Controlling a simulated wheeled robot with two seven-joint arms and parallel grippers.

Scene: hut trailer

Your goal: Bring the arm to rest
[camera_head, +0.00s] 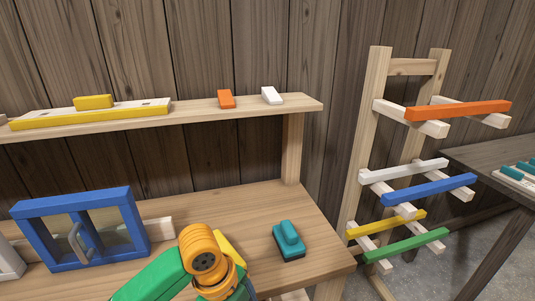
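One of my arms (158,279), with a green link and an orange joint, comes in at the bottom edge, left of centre. Its orange joint shows in front of the workbench (250,204), and the arm turns down out of the picture past it. The gripper on this arm is below the frame. My other arm and its gripper are not in view. I cannot tell whether any gripper holds something.
A blue frame with a grey handle (80,235) stands on the bench at left. A teal block-like tool (289,241) lies near the right edge. Above is a shelf (200,112) with small pieces. A wooden rack (375,130) holding coloured bars stands at right.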

